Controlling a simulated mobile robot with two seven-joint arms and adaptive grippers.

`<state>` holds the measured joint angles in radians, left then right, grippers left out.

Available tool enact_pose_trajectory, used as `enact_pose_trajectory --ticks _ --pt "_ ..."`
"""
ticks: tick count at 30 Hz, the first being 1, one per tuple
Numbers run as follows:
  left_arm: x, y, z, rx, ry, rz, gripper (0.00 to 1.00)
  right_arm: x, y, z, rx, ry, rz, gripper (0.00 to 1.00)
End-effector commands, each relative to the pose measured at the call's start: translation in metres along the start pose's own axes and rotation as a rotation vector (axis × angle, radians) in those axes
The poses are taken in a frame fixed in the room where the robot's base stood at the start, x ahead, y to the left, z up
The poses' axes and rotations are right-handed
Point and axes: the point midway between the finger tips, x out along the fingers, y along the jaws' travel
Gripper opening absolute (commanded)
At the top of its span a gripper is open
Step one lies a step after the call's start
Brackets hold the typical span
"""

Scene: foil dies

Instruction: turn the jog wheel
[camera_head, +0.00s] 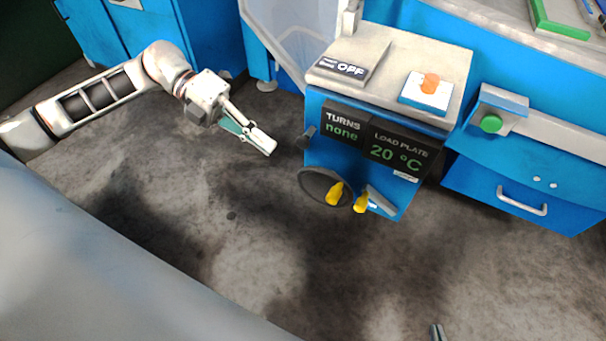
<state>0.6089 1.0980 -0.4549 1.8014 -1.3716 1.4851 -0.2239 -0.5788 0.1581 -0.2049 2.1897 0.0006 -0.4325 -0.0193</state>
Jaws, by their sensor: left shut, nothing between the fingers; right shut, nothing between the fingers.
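The jog wheel (314,184) is a dark round disc low on the front of the blue machine cabinet (335,159). Two yellow grips (335,194) show at it; I cannot tell whether both belong to the wheel. My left gripper (268,148) is shut and empty. It is in the air to the left of the cabinet, above and left of the wheel in the picture, and apart from it. My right gripper (437,331) shows only as small grey tips at the bottom edge, far below the wheel, shut with nothing held.
Displays on the cabinet read "TURNS none" (341,124) and "LOAD PLATE 20 °C" (398,152). On top are an "OFF" sign (350,69) and an orange button (430,83). A green button (491,123) and a drawer handle (522,203) are at the right. The floor before the cabinet is clear.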

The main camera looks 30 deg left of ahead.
Motion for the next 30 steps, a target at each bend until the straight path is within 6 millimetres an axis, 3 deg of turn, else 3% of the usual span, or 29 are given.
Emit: enact_pose_trajectory --ticks 5,21,30 --pt "0.014 0.002 0.001 0.011 0.0 0.007 0.0 0.001 0.0 0.0 0.001 0.0 0.001 0.0" --pt "0.114 0.002 0.001 0.008 -0.001 0.004 0.0 0.004 0.0 0.0 0.0 0.002 0.001 0.0" --pt "0.138 0.003 0.001 0.005 -0.002 0.007 0.0 0.004 -0.001 -0.002 0.001 0.006 -0.002 0.0"
